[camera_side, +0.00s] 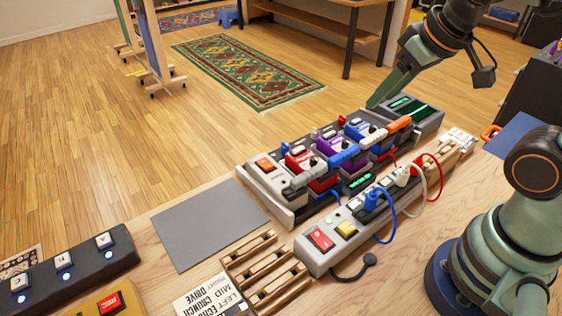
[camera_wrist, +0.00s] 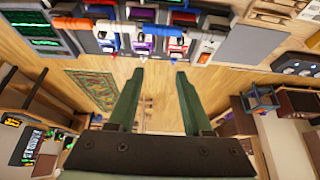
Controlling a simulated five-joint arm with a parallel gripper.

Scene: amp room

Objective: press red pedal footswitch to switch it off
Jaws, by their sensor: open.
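The red pedal (camera_side: 300,157) stands in the row on the pedalboard, between a pale grey pedal (camera_side: 263,172) and a purple pedal (camera_side: 330,143). A red pedal also shows near the top of the wrist view (camera_wrist: 176,43). My gripper (camera_side: 374,103) is at the far right end of the row in the side view, apart from the red pedal. In the wrist view my gripper (camera_wrist: 159,72) is open, with nothing between its two fingers. Whether its tip touches anything cannot be told.
A blue pedal (camera_side: 358,130) and a unit with green displays (camera_side: 418,108) continue the row. A power strip (camera_side: 318,262) with blue, white and red cables lies in front. A grey mat (camera_side: 208,222) is bare at left. A footswitch bar (camera_side: 65,275) stands front left.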

